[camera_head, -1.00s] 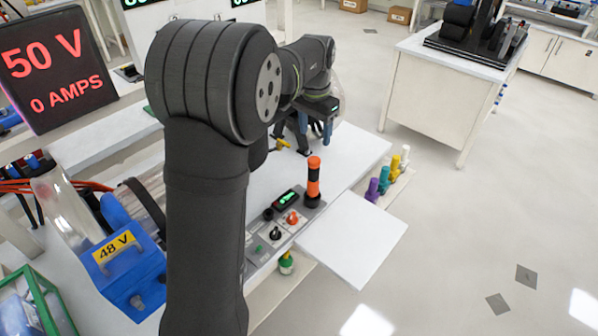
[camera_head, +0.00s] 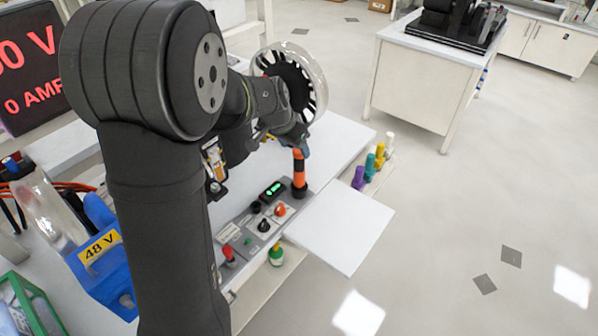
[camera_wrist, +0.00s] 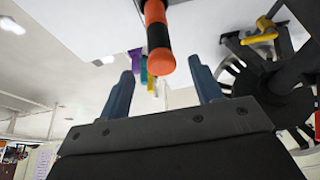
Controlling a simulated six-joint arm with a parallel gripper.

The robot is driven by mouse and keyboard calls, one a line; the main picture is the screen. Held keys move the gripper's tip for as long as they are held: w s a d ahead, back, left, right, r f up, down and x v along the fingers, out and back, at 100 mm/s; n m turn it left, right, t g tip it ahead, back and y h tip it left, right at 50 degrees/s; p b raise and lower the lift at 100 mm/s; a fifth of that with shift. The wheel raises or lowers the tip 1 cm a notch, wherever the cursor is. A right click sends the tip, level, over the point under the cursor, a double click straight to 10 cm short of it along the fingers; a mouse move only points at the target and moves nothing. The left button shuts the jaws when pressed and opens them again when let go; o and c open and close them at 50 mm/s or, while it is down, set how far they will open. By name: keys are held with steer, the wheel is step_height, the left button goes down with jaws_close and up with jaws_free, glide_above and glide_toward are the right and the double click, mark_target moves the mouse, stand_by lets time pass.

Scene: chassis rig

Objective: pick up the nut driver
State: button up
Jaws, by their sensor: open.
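An orange-and-black upright handle, which looks like the nut driver (camera_head: 299,171), stands at the far end of a grey control panel. Its top is partly hidden by my gripper (camera_head: 302,147) in the head view. In the wrist view, the orange-and-black nut driver (camera_wrist: 155,33) shows beyond the gap between the two blue fingers of my gripper (camera_wrist: 163,84). The fingers are apart, with nothing held between them. Contact is not visible.
The grey panel (camera_head: 235,229) carries a green-lit display (camera_head: 272,190) and knobs. Purple (camera_head: 358,178), teal (camera_head: 369,167), yellow (camera_head: 379,156) and white (camera_head: 389,142) pieces stand along the right edge. A white flap (camera_head: 341,229) is bare. A blue 48 V box (camera_head: 105,280) is at left.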

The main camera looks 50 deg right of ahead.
mark_target(300, 160)
steer(key=x, duration=0.8)
steer(key=shift+w+f, duration=0.1)
jaws_close()
